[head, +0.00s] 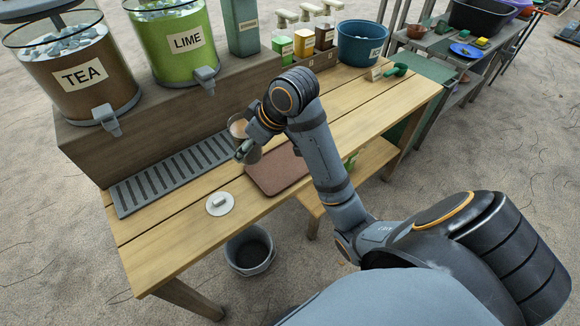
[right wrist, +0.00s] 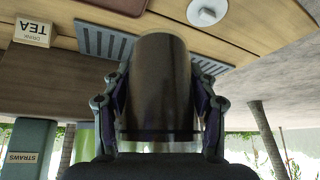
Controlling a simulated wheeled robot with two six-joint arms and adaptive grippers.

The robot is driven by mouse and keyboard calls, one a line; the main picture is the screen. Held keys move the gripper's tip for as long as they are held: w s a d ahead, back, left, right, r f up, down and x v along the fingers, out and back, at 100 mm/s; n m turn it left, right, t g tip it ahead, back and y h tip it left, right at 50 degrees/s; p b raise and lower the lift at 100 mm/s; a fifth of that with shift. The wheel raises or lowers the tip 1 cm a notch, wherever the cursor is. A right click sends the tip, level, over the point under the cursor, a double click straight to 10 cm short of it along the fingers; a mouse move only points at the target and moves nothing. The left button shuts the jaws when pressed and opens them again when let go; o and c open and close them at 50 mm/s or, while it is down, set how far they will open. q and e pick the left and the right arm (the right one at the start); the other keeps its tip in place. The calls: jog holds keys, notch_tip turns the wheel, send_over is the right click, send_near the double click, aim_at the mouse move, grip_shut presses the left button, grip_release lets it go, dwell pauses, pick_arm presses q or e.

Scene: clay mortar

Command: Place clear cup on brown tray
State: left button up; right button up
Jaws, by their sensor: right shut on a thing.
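My right gripper (head: 243,146) is shut on the clear cup (head: 239,127), with a finger on each side of its wall. The cup shows a brownish content or tint in the head view, and it fills the middle of the right wrist view (right wrist: 163,85), where it looks dark. The brown tray (head: 277,172) lies on the wooden table, partly hidden behind my right arm. The cup is beside the tray's left back edge in the head view; I cannot tell whether it touches anything below. My left gripper is not in view.
A grey slotted drip grate (head: 165,176) lies left of the tray. A white lid (head: 220,204) rests near the table's front edge. TEA (head: 80,80) and LIME (head: 184,45) dispensers stand on a raised wooden shelf. A bucket (head: 250,251) stands on the ground below.

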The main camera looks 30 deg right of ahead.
jog(key=shift+w+d, duration=0.1)
jog(key=w+d+f, duration=0.1)
jog(key=d+f, duration=0.2)
jog(key=d, duration=0.1)
jog(key=d+f, duration=0.3)
jog(key=d, duration=0.1)
jog(key=w+d+f+b, duration=0.1)
jog(key=d+f, duration=0.2)
jog(key=d, duration=0.1)
jog(key=shift+w+d, duration=0.3)
jog(key=shift+d, duration=0.05)
jog(key=shift+d+f, duration=0.2)
jog(key=shift+f, duration=0.85)
jog(key=shift+d+f, duration=0.2)
jog(key=shift+f, duration=0.8)
jog(key=shift+f, duration=0.1)
jog(key=o, duration=1.6)
